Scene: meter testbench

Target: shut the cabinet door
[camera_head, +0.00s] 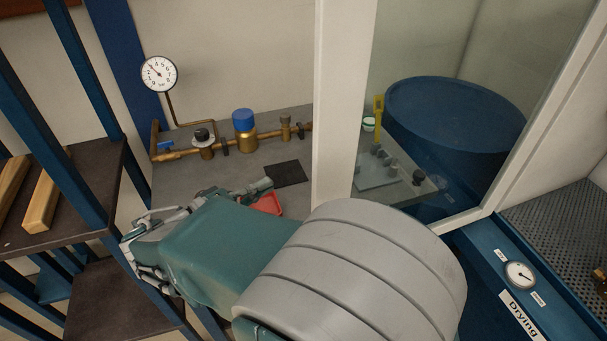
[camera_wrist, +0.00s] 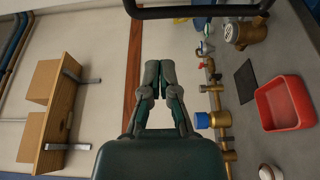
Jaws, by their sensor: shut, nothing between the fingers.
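The cabinet door (camera_head: 340,110) is a white-framed glass panel in the head view. It stands open, away from the perforated cabinet floor (camera_head: 565,225) at the right. My gripper (camera_head: 135,245) points left, below and left of the door's pale upright edge, with my forearm in front of the door's lower part. In the wrist view, my gripper (camera_wrist: 160,72) has its two fingers together with nothing between them. The door cannot be clearly made out in the wrist view. A dark bar (camera_wrist: 200,11) crosses its top; I cannot tell what it belongs to.
A bench with brass pipework (camera_head: 205,150), a pressure gauge (camera_head: 159,74) and a red tray (camera_wrist: 285,103) lies behind my gripper. A blue drum (camera_head: 455,105) shows through the glass. A blue panel labelled Drying (camera_head: 522,315) is lower right. A rack shelf (camera_head: 75,200) stands left.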

